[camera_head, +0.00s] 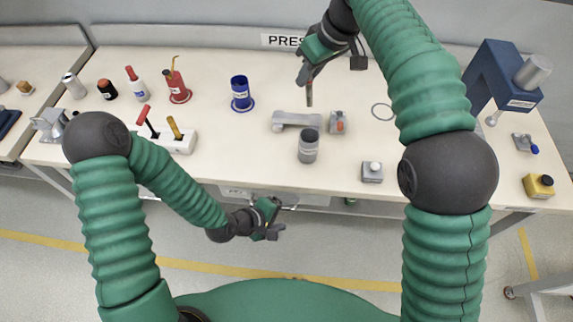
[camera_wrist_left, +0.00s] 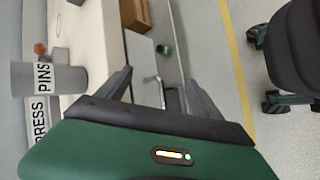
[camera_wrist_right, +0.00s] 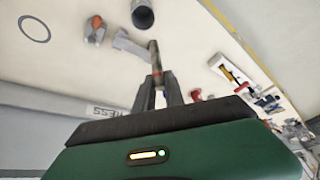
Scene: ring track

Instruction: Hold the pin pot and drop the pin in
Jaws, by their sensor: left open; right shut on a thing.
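The pin pot is a grey cup (camera_head: 308,148) standing upright near the front edge of the table. It shows its PINS label in the left wrist view (camera_wrist_left: 46,78) and its dark open mouth in the right wrist view (camera_wrist_right: 143,14). My right gripper (camera_head: 305,78) is shut on the pin (camera_head: 309,94), a thin brownish rod. The pin hangs roughly upright behind the pot, apart from it; the right wrist view shows it between the fingertips (camera_wrist_right: 155,58). My left gripper (camera_head: 277,219) is open and empty, in front of the table edge, apart from the pot.
A grey bar-shaped part (camera_head: 296,120) and a small block with an orange top (camera_head: 338,123) lie behind the pot. A block with a white knob (camera_head: 372,172) stands to its right. A blue cup (camera_head: 240,90) stands left. A blue press (camera_head: 503,78) stands far right.

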